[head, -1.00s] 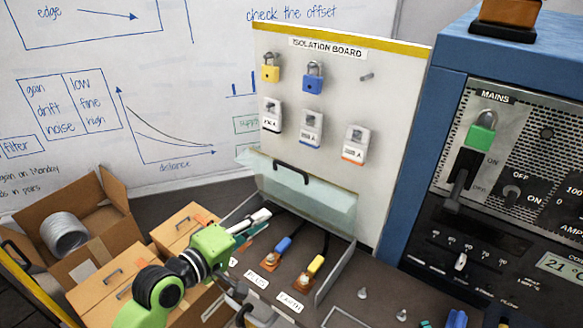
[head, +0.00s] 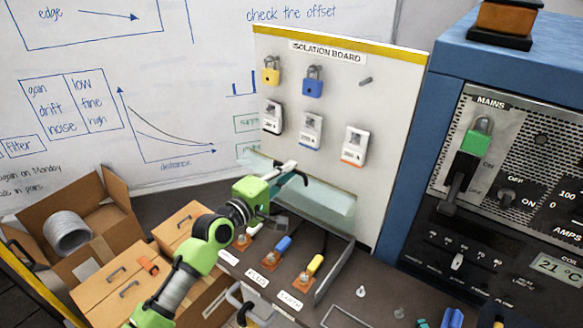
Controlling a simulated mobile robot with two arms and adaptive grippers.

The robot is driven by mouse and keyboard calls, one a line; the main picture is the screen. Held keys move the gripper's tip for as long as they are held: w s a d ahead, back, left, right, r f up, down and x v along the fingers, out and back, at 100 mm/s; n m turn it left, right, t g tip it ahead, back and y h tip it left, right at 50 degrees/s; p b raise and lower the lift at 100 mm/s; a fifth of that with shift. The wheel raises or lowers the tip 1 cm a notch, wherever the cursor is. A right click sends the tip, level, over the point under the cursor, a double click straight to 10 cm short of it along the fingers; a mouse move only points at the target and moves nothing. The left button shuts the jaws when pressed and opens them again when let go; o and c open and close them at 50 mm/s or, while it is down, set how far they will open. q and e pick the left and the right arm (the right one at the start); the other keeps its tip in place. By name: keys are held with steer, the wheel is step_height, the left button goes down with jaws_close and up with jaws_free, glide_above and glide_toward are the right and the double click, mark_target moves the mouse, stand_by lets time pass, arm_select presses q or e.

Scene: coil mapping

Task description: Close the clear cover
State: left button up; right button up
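The clear cover (head: 328,200) is a see-through, greenish panel that stands raised at the foot of the isolation board, behind the terminal box. Its black handle (head: 303,179) is partly hidden by my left gripper (head: 289,167). The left fingers reach across the cover's upper left part and overlap the handle. I cannot tell whether they are closed on it. Below the cover, the open box holds terminals with a blue plug (head: 283,243) and a yellow plug (head: 316,263). My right gripper does not show.
The white isolation board (head: 385,110) with padlocks and tags stands behind the cover. The blue mains cabinet (head: 412,150) is at the right. Cardboard boxes (head: 112,280) and a grey coil (head: 67,232) are at the left. Small loose parts lie on the bench at front right.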

arm_select(q)
steer(key=shift+x, duration=0.95)
jaws_close()
